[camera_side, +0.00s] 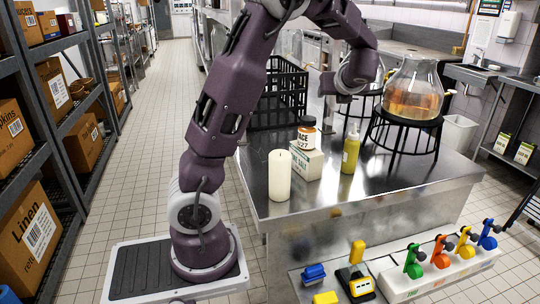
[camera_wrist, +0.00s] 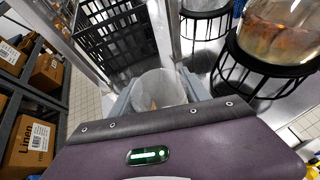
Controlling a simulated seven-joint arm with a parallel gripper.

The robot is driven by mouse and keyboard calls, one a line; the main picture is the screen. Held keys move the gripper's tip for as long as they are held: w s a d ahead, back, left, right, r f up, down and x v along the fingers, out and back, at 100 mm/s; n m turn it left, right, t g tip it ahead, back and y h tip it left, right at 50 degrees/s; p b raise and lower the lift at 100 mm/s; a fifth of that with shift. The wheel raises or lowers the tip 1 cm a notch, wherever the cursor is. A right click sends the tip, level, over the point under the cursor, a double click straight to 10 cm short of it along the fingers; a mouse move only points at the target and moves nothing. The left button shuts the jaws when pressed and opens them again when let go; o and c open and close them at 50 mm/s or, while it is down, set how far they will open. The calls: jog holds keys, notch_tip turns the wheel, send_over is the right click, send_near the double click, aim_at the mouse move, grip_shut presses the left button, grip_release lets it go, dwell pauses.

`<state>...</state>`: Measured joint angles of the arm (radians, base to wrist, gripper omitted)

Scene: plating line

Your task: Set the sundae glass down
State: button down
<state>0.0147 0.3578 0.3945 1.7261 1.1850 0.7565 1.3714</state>
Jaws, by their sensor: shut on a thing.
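The sundae glass (camera_wrist: 158,90) shows in the wrist view as a clear, pale cup between my fingers. My gripper (camera_wrist: 160,97) is shut on it, with a grey finger on either side. In the side view my gripper (camera_side: 345,84) is above the far part of the steel counter (camera_side: 385,185), near a black wire stand. The glass is hard to make out there, mostly hidden by my gripper and wrist. I cannot tell how far its base is from the surface below.
A large glass vessel (camera_side: 412,90) of amber liquid sits on a black wire stand (camera_side: 405,130) right of my gripper. A black crate (camera_side: 280,95) is to the left. A candle (camera_side: 279,175), salt box (camera_side: 306,163), jar (camera_side: 306,133) and yellow bottle (camera_side: 350,152) stand nearer the front.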

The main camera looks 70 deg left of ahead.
jog(key=s+a+n+g, duration=0.2)
jog(key=s+a, duration=0.3)
jog(key=a, duration=0.4)
jog(key=s+a+n+g, duration=0.2)
jog(key=s+a, duration=0.4)
jog(key=a, duration=0.3)
jog(key=shift+m+t, duration=0.8)
jog(key=shift+m, duration=0.1)
jog(key=a+f, duration=0.1)
jog(key=f, duration=0.5)
jog(key=s+a+f, duration=0.1)
jog(key=f, duration=0.6)
jog(key=a+f, duration=0.2)
jog(key=f, duration=0.4)
jog(key=shift+s+f, duration=0.3)
jog(key=shift+f, duration=0.35)
jog(key=c, duration=0.5)
grip_release()
jog(key=shift+f, duration=0.1)
